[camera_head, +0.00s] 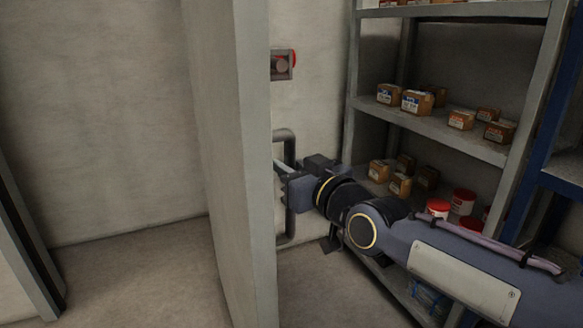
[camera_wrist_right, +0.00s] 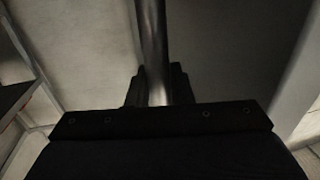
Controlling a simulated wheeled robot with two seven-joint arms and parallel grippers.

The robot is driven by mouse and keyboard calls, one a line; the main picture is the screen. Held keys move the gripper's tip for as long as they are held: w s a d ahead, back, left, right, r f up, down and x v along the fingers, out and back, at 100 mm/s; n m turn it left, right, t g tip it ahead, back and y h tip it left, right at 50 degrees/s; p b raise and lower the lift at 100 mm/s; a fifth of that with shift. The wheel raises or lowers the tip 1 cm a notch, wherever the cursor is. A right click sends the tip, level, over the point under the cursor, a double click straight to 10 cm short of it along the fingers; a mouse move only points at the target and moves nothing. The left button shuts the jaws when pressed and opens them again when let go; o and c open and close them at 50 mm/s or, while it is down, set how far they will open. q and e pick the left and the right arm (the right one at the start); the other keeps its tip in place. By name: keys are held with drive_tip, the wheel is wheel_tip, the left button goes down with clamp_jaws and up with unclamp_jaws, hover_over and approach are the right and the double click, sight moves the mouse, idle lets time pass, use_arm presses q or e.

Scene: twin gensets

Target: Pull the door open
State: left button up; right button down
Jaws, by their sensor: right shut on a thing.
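The door (camera_head: 225,160) is a pale grey panel seen nearly edge-on in the head view. It stands open, swung away from the dark frame at the far left. Its dark bar handle (camera_head: 285,225) is upright on the right face. My right gripper (camera_head: 286,172) is shut on the handle about midway along it. In the right wrist view the metal bar (camera_wrist_right: 153,45) runs down between the dark fingers (camera_wrist_right: 157,88), with the door face behind it. My left gripper is not in view.
A red device in a grey bracket (camera_head: 283,65) is above the handle. A grey shelf rack (camera_head: 450,135) with several small boxes and red-lidded tubs stands at the right, behind my right arm. A blue post (camera_head: 545,130) is farther right. Bare floor (camera_head: 140,270) lies left of the door.

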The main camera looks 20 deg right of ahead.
drive_tip(key=shift+r, duration=0.15)
drive_tip(key=c, duration=1.3)
unclamp_jaws()
drive_tip(key=shift+c, duration=0.2)
drive_tip(key=v, duration=0.7)
drive_tip(key=shift+s, duration=0.4)
drive_tip(key=s+a+f+m+g, duration=0.1)
drive_tip(key=s+f+g, duration=0.4)
drive_tip(key=f, duration=0.4)
drive_tip(key=s+a+f+m+g, duration=0.1)
drive_tip(key=s+f+m+g, duration=0.15)
drive_tip(key=s+f, duration=0.5)
drive_tip(key=s+f+m+g, duration=0.1)
drive_tip(key=s+f+g, duration=0.4)
drive_tip(key=f, duration=0.5)
wheel_tip(320, 180, up, 22)
drive_tip(key=p, duration=2.1)
drive_tip(key=shift+w+a+f+p, duration=0.2)
drive_tip(key=shift+w+p, duration=0.1)
